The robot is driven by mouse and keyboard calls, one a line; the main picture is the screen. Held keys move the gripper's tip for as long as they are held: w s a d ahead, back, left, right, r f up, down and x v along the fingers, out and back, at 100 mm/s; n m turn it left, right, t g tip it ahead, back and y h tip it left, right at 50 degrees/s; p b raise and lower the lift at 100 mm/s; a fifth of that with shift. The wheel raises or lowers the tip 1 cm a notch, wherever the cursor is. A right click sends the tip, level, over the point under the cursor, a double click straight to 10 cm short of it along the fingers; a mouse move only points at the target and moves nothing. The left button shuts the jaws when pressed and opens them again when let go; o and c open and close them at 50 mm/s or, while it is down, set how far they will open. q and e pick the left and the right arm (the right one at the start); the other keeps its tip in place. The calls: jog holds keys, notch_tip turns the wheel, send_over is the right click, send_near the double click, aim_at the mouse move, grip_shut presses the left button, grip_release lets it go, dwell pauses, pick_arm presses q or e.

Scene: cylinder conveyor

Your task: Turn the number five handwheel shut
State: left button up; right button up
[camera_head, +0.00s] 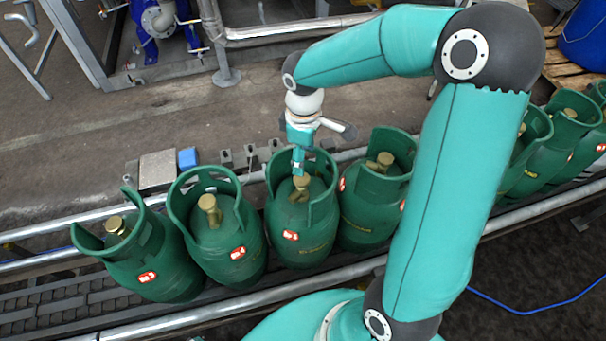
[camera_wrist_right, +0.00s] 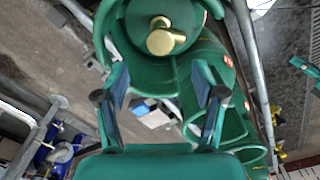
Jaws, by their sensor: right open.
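Several green gas cylinders stand in a row, each with a brass valve and handwheel inside a collar. Their small red labels are too small for me to read the numbers surely. My right gripper (camera_head: 298,165) is over the middle cylinder (camera_head: 300,225), just above or behind its brass handwheel (camera_head: 300,188). In the right wrist view, a brass handwheel (camera_wrist_right: 163,40) sits beyond the open fingers (camera_wrist_right: 165,95), apart from them, with nothing between the fingertips. My left gripper is not in view.
The cylinders stand on a roller conveyor (camera_head: 70,302) with metal side rails (camera_head: 50,229). Neighbouring cylinders (camera_head: 217,225) (camera_head: 367,205) stand close on both sides. A grey box (camera_head: 157,170) and a blue block (camera_head: 187,158) are behind the rail. Pipes and a blue pump (camera_head: 165,25) are farther back.

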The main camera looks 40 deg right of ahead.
aim_at(303, 179)
notch_tip(303, 179, down, 9)
jog(key=shift+r, duration=0.2)
jog(key=c, duration=1.1)
jog(key=shift+c, duration=0.2)
jog(key=shift+b, duration=0.35)
